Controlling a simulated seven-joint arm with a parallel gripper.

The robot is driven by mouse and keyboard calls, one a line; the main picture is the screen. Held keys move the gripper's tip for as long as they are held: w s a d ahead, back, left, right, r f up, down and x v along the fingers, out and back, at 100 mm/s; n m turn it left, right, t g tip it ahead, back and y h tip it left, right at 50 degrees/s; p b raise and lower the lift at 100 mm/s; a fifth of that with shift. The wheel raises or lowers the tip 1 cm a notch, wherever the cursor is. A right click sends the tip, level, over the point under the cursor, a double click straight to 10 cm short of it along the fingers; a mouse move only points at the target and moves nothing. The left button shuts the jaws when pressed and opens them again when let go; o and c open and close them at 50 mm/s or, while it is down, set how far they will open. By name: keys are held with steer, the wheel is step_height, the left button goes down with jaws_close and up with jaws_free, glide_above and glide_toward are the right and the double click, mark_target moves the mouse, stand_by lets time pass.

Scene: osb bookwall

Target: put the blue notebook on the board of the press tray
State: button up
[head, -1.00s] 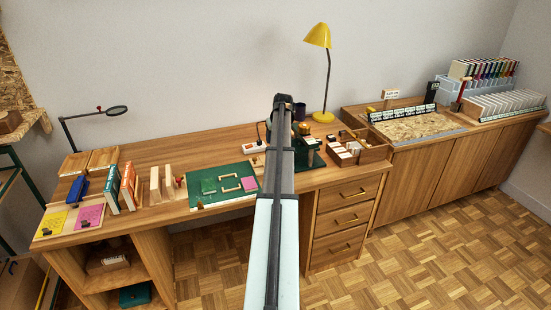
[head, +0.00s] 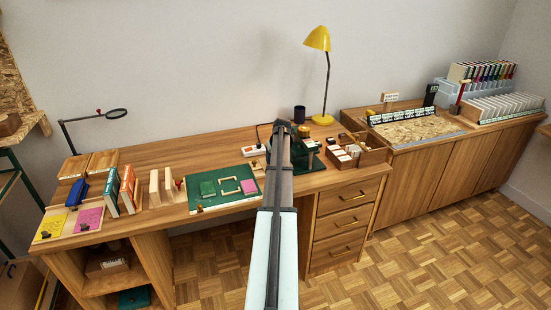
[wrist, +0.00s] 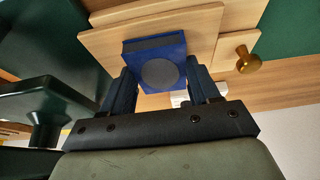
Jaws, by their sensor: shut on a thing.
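In the wrist view my gripper (wrist: 160,74) is shut on the blue notebook (wrist: 174,47), with one dark finger on each side. The notebook has a dark round patch on the face toward me. A pale wooden board (wrist: 108,43) lies behind the notebook, and the notebook overlaps it. I cannot tell whether they touch. A brass knob (wrist: 246,60) is beside the board at the right. In the head view my arm hides the gripper, the notebook and the board; its far end is beside the dark green press (head: 307,155).
A dark green part (wrist: 42,100) stands close at the left of my gripper. In the head view a wooden box of cards (head: 372,153) is right of the press, a yellow lamp (head: 323,118) and dark mug (head: 299,114) behind. A green mat (head: 207,206) lies left.

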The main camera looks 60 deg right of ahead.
steer(key=shift+f, duration=0.15)
steer(key=o, duration=1.1)
steer(key=shift+c, duration=0.2)
steer(key=v, duration=1.2)
